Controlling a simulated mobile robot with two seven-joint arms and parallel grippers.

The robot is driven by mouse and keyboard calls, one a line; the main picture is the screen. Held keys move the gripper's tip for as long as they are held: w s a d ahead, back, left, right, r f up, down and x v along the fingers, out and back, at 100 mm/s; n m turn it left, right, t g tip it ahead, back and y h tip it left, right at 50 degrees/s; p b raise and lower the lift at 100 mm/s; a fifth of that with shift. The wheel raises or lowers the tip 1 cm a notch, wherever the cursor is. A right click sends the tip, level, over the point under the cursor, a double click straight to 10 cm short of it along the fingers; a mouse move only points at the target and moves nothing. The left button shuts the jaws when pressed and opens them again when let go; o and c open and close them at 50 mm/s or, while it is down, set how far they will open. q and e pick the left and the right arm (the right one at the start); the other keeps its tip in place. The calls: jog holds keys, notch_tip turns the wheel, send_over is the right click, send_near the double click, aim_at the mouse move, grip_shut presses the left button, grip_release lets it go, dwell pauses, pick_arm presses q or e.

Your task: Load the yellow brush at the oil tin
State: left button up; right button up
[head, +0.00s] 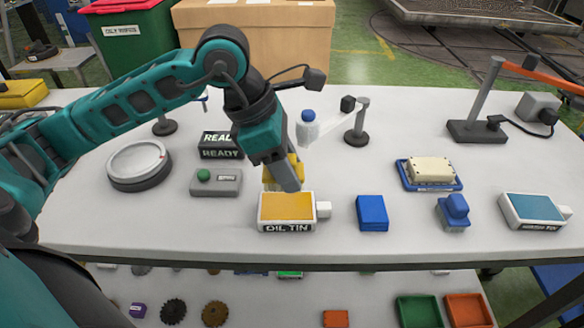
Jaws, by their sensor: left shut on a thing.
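The oil tin (287,208) is a white box with an amber top and a white cap on its right side, near the table's front edge. My left gripper (285,177) reaches down just behind the tin and is shut on the yellow brush (298,168). The fingers hide much of the brush, and yellow shows on both sides of them. The brush is at the tin's back edge; I cannot tell whether it touches the amber top. My right gripper is not in view.
A blue block (372,212), a blue-handled thing (453,212) and a blue-topped tin (533,209) stand to the right. A sponge-like block lies on a blue tray (405,180). A grey box with a green button (216,182) and a round gauge (139,165) are left.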

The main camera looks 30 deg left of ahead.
pick_arm(q)
jog(key=shift+w, duration=0.55)
jog(key=shift+s+f+b, duration=0.15)
jog(key=shift+f+b, duration=0.3)
jog(key=shift+f, duration=0.2)
notch_tip(320, 180, down, 4)
jog(key=b, duration=0.2)
jog(key=shift+f+b, duration=0.1)
jog(key=shift+b, duration=0.2)
jog(key=shift+f, duration=0.15)
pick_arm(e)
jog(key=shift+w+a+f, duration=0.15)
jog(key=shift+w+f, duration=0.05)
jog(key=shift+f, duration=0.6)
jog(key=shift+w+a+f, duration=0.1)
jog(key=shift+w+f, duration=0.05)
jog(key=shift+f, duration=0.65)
pick_arm(q)
jog(key=shift+f+b, duration=0.3)
jog(key=shift+b, duration=0.05)
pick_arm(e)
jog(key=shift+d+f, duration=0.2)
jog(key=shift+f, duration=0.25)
pick_arm(q)
jog(key=shift+f, duration=0.2)
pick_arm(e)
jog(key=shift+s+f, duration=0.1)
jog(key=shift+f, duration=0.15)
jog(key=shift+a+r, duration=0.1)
